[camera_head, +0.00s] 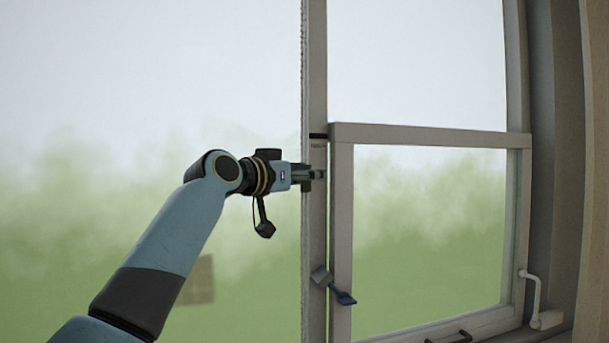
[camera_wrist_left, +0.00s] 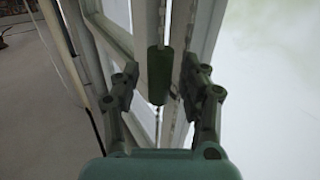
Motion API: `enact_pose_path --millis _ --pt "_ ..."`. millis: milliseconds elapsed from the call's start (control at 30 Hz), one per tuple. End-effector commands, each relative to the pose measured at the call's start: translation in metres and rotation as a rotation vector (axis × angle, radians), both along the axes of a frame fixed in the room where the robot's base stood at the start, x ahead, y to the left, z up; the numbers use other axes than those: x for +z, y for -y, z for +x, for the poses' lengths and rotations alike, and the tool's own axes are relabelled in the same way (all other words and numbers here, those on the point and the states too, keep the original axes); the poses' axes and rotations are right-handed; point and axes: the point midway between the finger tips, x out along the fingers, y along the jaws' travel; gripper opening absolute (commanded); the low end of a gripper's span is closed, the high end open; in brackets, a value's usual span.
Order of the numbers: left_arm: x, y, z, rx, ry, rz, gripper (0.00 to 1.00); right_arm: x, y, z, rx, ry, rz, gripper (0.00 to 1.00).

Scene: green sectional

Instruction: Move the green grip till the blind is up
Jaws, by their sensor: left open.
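The green grip (camera_wrist_left: 158,75) is a dark green upright cylinder on a beaded chain in the left wrist view. My left gripper (camera_wrist_left: 157,86) is open, with one finger on each side of the grip and visible gaps on both sides. In the head view my left gripper (camera_head: 314,174) is at the window's vertical post, and I cannot make out the grip there. The beaded chain (camera_head: 303,45) runs down along the post above the gripper. I cannot pick out the blind's fabric in either view. My right gripper is not in view.
The white window frame (camera_head: 430,134) stands right of the gripper, with a blue-tipped latch (camera_head: 342,297) low on the post. A white crank handle (camera_head: 535,300) is at the lower right. A dark handle (camera_head: 450,338) sits on the bottom rail. Left of the post is open glass.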

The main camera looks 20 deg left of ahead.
Motion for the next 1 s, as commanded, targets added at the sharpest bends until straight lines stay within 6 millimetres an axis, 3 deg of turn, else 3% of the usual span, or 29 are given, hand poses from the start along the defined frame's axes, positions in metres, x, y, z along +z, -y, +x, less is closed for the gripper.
enact_pose_path --millis 167,600,800,1000 --pt "-0.001 -0.006 -0.010 0.002 0.000 0.001 0.44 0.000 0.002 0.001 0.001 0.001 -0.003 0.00" --pt "-0.002 -0.040 -0.093 0.002 -0.002 0.005 0.44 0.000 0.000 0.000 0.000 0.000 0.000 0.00" --pt "-0.001 -0.045 -0.109 0.001 -0.001 0.002 0.44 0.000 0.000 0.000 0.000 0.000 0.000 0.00" --pt "-0.001 -0.045 -0.110 0.000 -0.001 -0.001 0.44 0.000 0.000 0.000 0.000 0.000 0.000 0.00"
